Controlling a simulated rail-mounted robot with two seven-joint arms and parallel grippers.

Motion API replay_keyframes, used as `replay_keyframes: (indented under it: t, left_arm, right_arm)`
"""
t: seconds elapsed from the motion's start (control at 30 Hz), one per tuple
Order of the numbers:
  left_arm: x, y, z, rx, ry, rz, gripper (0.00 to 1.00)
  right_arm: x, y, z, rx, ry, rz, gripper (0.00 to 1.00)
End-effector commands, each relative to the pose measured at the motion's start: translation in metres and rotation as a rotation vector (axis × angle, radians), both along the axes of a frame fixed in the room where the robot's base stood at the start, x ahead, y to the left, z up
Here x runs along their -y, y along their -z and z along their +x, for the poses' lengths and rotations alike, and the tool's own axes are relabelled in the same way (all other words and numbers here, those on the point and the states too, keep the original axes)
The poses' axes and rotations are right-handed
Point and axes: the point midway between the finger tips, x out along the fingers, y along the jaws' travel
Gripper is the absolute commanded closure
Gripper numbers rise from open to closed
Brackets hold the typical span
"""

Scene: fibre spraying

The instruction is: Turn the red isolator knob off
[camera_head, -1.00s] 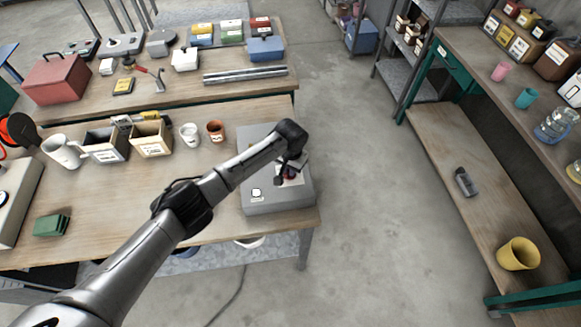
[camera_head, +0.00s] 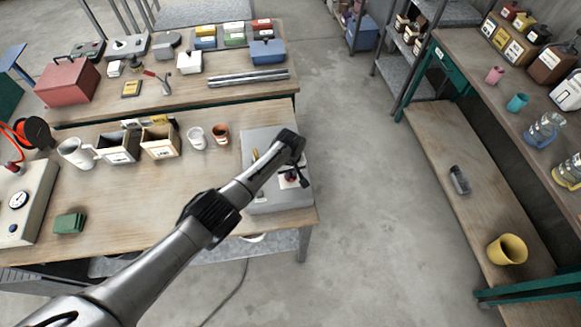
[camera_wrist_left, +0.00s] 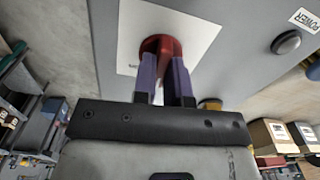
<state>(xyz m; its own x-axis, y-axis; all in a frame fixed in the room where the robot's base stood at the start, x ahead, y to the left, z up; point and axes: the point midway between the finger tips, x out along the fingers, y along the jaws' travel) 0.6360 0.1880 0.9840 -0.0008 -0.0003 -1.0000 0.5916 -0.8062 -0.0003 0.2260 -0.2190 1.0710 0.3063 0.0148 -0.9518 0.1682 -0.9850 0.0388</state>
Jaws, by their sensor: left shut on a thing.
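The red isolator knob (camera_wrist_left: 161,45) sits on a white label plate (camera_wrist_left: 200,40) on the face of a grey box in the left wrist view. My left gripper (camera_wrist_left: 165,75) has its two purple-padded fingers shut on the knob, one on each side. In the head view the grey box (camera_head: 262,140) is at the right end of the near bench, and my left gripper (camera_head: 290,178) is over its label plate. There the knob is mostly hidden by my gripper and wrist. My right gripper is not seen.
A terracotta cup (camera_head: 220,134), a white cup (camera_head: 196,138) and open bins (camera_head: 160,143) stand left of the box. The floor right of the bench is clear.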

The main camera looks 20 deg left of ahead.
Motion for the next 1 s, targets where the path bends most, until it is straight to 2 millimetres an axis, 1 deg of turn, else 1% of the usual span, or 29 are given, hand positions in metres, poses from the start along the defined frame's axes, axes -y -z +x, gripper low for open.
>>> replay_keyframes:
  t: [0.03, 0.1, 0.5, 0.7, 1.0]
  left_arm:
    - [0.001, -0.003, -0.001, -0.002, -0.046, -0.002, 1.00]
    - [0.001, -0.003, -0.001, -0.002, -0.110, -0.002, 1.00]
    - [-0.001, -0.002, -0.001, 0.000, -0.432, -0.001, 1.00]
    - [-0.001, -0.002, -0.001, 0.001, -0.534, -0.001, 1.00]
    - [-0.002, -0.002, -0.002, 0.001, -0.608, 0.000, 1.00]
  right_arm:
    - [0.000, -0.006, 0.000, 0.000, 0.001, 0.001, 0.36]
    - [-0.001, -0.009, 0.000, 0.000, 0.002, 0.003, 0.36]
    - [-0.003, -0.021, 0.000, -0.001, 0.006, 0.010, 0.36]
    - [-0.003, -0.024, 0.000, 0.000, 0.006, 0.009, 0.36]
    - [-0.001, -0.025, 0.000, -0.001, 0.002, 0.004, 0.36]
